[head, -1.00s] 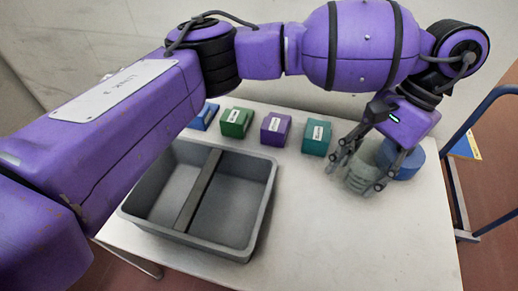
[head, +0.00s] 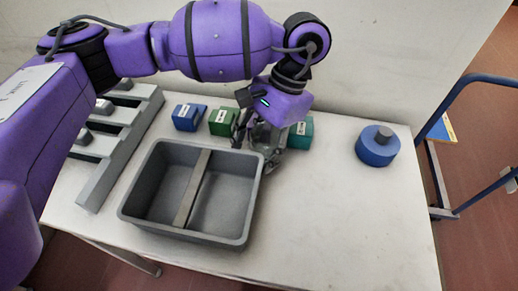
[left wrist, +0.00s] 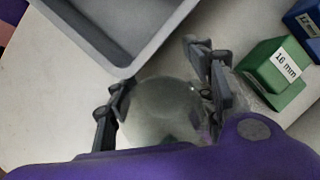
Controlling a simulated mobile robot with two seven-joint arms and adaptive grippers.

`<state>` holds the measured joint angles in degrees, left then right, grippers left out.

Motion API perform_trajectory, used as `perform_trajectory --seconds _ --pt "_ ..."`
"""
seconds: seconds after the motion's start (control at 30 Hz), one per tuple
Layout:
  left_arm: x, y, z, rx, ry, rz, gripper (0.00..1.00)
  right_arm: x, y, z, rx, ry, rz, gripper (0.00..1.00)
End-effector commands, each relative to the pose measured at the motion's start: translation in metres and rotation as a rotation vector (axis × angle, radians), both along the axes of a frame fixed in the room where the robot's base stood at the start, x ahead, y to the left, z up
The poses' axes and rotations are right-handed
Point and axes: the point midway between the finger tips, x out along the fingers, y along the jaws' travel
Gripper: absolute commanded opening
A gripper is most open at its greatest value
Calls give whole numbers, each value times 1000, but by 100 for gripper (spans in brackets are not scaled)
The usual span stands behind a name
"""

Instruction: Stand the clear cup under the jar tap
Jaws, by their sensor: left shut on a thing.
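My left gripper (head: 258,150) is shut on the clear cup, near the right rim of the grey tray. In the left wrist view the clear cup (left wrist: 162,112) is a see-through greyish round shape between the two dark fingers. In the head view the fingers cover much of the cup, and I cannot tell for sure whether it touches the table. I cannot make out a jar with a tap in either view. My right gripper is not in view.
A divided grey tray (head: 262,185) stands left of the gripper. Behind are blue (head: 188,117), green (head: 222,122) and teal (head: 301,134) labelled blocks. A blue round object with a grey knob (head: 378,147) stands at right. A slotted grey rack (head: 118,150) lies at left. The front right table is clear.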

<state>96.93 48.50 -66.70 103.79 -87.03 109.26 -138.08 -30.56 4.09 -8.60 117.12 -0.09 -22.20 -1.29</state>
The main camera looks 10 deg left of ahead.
Motion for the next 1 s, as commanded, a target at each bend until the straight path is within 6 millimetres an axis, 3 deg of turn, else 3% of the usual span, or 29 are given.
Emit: perform_trajectory --seconds 0.4,0.43,0.47,0.8,1.0 --pt "-1 -2 -11 0 4 -3 30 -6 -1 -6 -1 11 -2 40" --pt "-1 -2 -10 0 4 -2 53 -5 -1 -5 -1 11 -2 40" --pt "-1 -2 -9 0 3 -2 57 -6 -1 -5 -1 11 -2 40" --pt "-1 -2 -7 0 2 -3 58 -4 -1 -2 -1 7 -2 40" --pt "6 -8 13 -3 -2 -3 58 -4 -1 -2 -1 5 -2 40"
